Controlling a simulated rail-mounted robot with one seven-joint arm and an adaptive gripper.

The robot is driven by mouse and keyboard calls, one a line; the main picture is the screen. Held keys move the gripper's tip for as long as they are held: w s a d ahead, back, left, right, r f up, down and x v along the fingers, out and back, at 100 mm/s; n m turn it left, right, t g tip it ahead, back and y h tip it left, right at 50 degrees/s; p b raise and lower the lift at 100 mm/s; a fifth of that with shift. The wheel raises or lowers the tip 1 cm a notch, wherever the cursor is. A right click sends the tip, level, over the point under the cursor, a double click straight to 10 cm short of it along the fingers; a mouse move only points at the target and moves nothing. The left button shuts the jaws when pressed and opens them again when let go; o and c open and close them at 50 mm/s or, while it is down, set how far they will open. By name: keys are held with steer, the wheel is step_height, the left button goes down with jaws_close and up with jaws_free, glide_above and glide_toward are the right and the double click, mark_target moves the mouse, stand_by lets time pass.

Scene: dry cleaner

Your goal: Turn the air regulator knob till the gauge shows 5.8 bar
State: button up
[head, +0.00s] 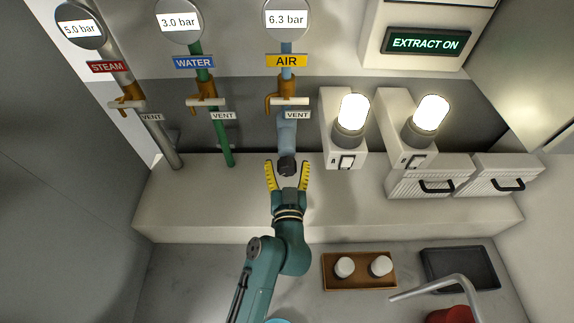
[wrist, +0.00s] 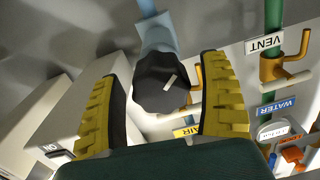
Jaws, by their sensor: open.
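The black air regulator knob (head: 287,166) sits at the lower end of the blue air pipe (head: 287,133). The air gauge (head: 287,19) above the yellow AIR label (head: 287,61) reads 6.3 bar. My gripper (head: 287,174) is open, its yellow fingers on either side of the knob in the head view.
The steam gauge (head: 80,27) reads 5.0 bar and the water gauge (head: 180,22) 3.0 bar. Two lit lamps (head: 352,114) (head: 430,114) on switch boxes stand to the right. A brown tray (head: 359,285) with two white items and a dark tray (head: 459,283) lie on the lower counter.

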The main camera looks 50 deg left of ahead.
steer(key=c, duration=1.2)
steer(key=shift+b, duration=0.35)
steer(key=n+b, duration=0.1)
steer(key=b, duration=0.1)
steer(key=n+b, duration=0.1)
steer(key=b, duration=0.1)
steer(key=shift+f, duration=0.3)
steer(key=shift+c, duration=0.2)
steer(key=n+b, duration=0.2)
steer(key=shift+b, duration=0.3)
steer(key=n+b, duration=0.2)
steer(key=b, duration=0.1)
steer(key=shift+r+n+b, duration=0.25)
steer(key=shift+n+b, duration=0.95)
steer(key=shift+n, duration=0.1)
